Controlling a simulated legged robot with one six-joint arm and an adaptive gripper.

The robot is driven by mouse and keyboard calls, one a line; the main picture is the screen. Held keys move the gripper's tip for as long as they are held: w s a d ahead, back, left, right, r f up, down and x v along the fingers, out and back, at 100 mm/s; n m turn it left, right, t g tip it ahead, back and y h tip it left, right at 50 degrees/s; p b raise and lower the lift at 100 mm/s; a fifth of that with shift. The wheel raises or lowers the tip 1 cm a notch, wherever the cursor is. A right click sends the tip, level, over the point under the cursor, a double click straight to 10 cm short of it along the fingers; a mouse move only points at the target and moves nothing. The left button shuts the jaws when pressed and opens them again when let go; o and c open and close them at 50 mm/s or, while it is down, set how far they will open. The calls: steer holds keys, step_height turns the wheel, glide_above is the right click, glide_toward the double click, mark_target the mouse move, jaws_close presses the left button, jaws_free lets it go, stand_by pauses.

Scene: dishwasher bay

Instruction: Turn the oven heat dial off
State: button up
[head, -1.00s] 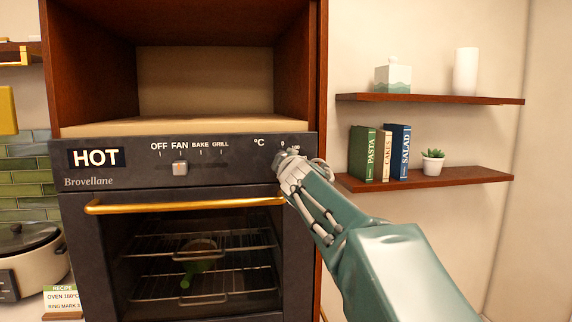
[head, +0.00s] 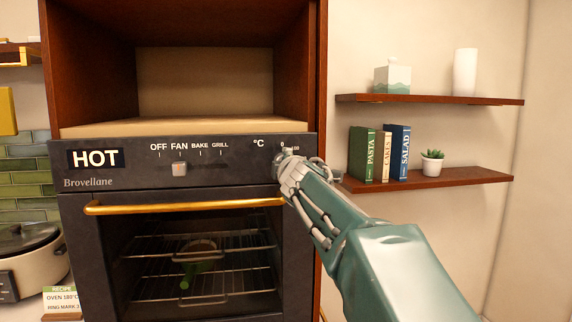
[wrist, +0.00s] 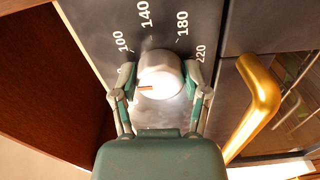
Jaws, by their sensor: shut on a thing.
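The oven heat dial (wrist: 163,66) is a round pale knob on the dark oven panel, with numbers from 0 to 220 around it in the wrist view. My gripper (wrist: 160,78) is shut on it, one finger on each side. The dial's orange pointer line points left in the wrist view, toward the low end of the scale. The left finger partly covers that end, so the exact mark is unclear. In the head view my gripper (head: 284,157) hides the dial at the panel's right end, below the °C label.
The oven display (head: 96,158) reads HOT. The gold door handle (head: 185,206) runs just below the panel, close to my gripper. Shelves (head: 430,180) with books and a plant are at right.

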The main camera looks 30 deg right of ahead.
steer(key=shift+w+f, duration=0.1)
steer(key=shift+f, duration=0.15)
steer(key=o, duration=1.1)
steer(key=shift+o, duration=0.2)
steer(key=shift+a, duration=0.1)
steer(key=shift+r, duration=0.1)
steer(key=shift+s+a, duration=0.15)
steer(key=shift+s, duration=0.35)
steer(key=v, duration=0.6)
steer(key=shift+s, duration=0.15)
steer(key=shift+a, duration=0.1)
